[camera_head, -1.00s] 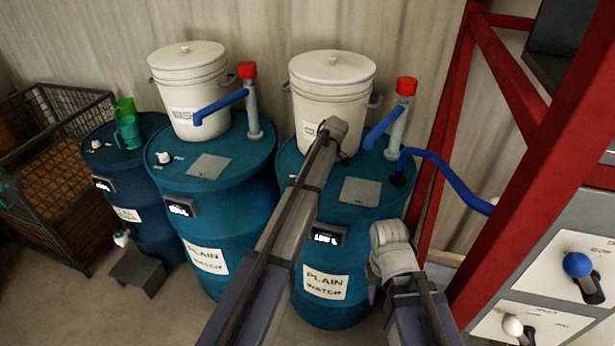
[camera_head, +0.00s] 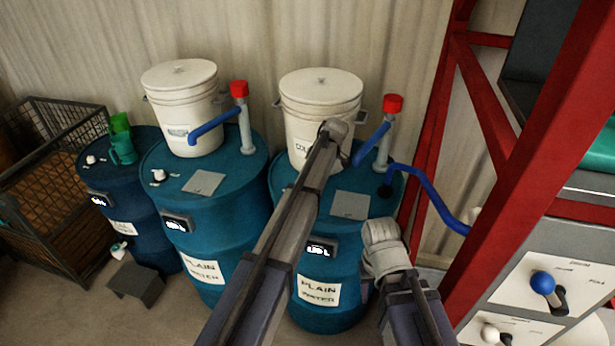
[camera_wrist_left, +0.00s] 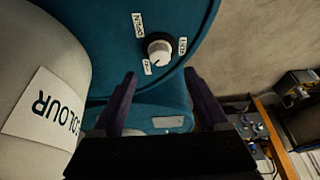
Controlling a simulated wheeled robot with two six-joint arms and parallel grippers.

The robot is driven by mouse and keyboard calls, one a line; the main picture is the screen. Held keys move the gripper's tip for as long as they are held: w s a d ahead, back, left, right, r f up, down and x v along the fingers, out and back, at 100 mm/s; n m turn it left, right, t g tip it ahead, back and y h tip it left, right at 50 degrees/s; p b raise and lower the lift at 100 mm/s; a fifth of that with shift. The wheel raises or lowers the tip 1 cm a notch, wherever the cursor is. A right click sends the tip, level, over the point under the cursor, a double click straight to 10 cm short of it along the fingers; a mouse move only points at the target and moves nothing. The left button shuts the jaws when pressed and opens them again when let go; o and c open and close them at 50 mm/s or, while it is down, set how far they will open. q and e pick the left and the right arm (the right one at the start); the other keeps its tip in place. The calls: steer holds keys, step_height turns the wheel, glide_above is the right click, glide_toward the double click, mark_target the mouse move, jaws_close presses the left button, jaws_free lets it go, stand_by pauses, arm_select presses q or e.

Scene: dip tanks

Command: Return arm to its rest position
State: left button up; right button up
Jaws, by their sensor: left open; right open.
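My left arm (camera_head: 280,215) reaches up from the bottom middle, its pale upper end in front of the white bucket (camera_head: 320,88) on the right blue drum. My left gripper (camera_wrist_left: 160,85) shows in the left wrist view: two dark fingers spread apart, with nothing between them. It is near a black-and-white knob (camera_wrist_left: 158,50) on a blue drum top, beside the bucket marked COLOUR (camera_wrist_left: 35,100). My right arm (camera_head: 385,250) is bent low in front of the same drum, at its right edge. My right gripper's fingers are mostly hidden behind it, and I see nothing held.
Another drum (camera_head: 205,235) carries a white bucket (camera_head: 181,82); a darker drum (camera_head: 125,195) holds green jugs (camera_head: 122,148). Blue pipes (camera_head: 430,185) and a red frame (camera_head: 530,180) stand to the right, beside a lever panel (camera_head: 530,300). A wire crate (camera_head: 55,230) is at the left.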

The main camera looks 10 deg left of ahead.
arm_select(q)
steer(key=s+d+f+m+h+b, duration=0.1)
steer(key=s+d+f+m+b, duration=0.2)
steer(key=s+m, duration=0.4)
steer(key=s+d+f+m+h+b, duration=0.1)
steer(key=s+d+f+m+b, duration=0.2)
steer(key=s, duration=1.4)
steer(key=s+d+f+m+h+b, duration=0.1)
steer(key=s+d+f+m+b, duration=0.2)
steer(key=s+m, duration=0.8)
steer(key=s+d+f, duration=0.1)
steer(key=d+f, duration=0.1)
steer(key=d, duration=0.2)
steer(key=shift+d+m+b, duration=0.15)
steer(key=shift+m+b, duration=0.15)
steer(key=shift+b, duration=0.05)
steer(key=shift+s+f, duration=0.1)
